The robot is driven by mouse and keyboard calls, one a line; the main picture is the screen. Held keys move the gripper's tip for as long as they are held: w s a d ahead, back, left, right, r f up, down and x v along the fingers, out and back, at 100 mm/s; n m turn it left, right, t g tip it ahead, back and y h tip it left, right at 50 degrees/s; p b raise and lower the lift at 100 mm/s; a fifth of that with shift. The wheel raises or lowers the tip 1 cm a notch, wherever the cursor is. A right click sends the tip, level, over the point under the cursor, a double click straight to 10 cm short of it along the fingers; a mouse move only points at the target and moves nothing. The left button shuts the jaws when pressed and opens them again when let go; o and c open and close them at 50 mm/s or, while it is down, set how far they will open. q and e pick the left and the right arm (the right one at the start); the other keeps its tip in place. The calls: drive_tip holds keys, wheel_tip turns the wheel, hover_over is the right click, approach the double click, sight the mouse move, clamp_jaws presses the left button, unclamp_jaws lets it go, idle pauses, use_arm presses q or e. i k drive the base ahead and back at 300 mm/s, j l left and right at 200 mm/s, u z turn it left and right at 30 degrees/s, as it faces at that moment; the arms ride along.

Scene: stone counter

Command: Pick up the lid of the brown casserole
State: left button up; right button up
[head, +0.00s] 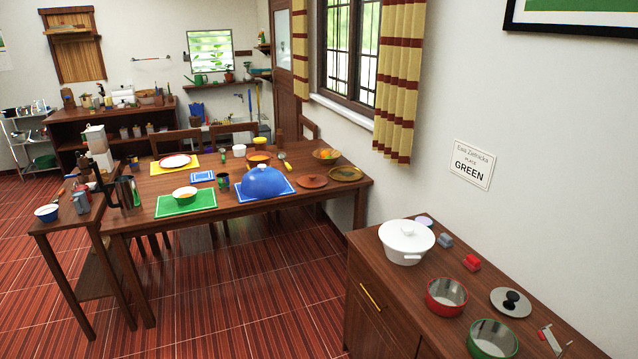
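A round brown lid-like disc (312,181) with a small raised middle lies on the right part of the wooden dining table. An orange-brown round dish (259,157) stands farther back on the same table; it may be the brown casserole, but it is too small to tell. The disc lies apart from this dish. Neither of my grippers is in view.
A blue dome (263,181) stands left of the disc, and an olive plate (345,174) lies to its right. Tiled floor (240,290) lies open between.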

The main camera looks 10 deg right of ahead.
sight(308, 181)
drive_tip(key=i+j+z, duration=0.15)
drive_tip(key=z, duration=0.25)
drive_tip(key=i+j+z, duration=0.25)
drive_tip(key=z, duration=0.2)
drive_tip(key=i+j+z, duration=0.1)
drive_tip(key=j, duration=0.25)
drive_tip(key=i+j, duration=0.3)
drive_tip(key=i+j+z, duration=0.15)
drive_tip(key=j, duration=0.25)
drive_tip(key=i+j+z, duration=0.1)
drive_tip(key=j, duration=0.25)
drive_tip(key=i+j+z, duration=0.1)
drive_tip(key=i+j, duration=0.15)
drive_tip(key=j, duration=0.15)
drive_tip(key=i+j, duration=0.15)
drive_tip(key=j, duration=0.25)
drive_tip(key=z, duration=0.05)
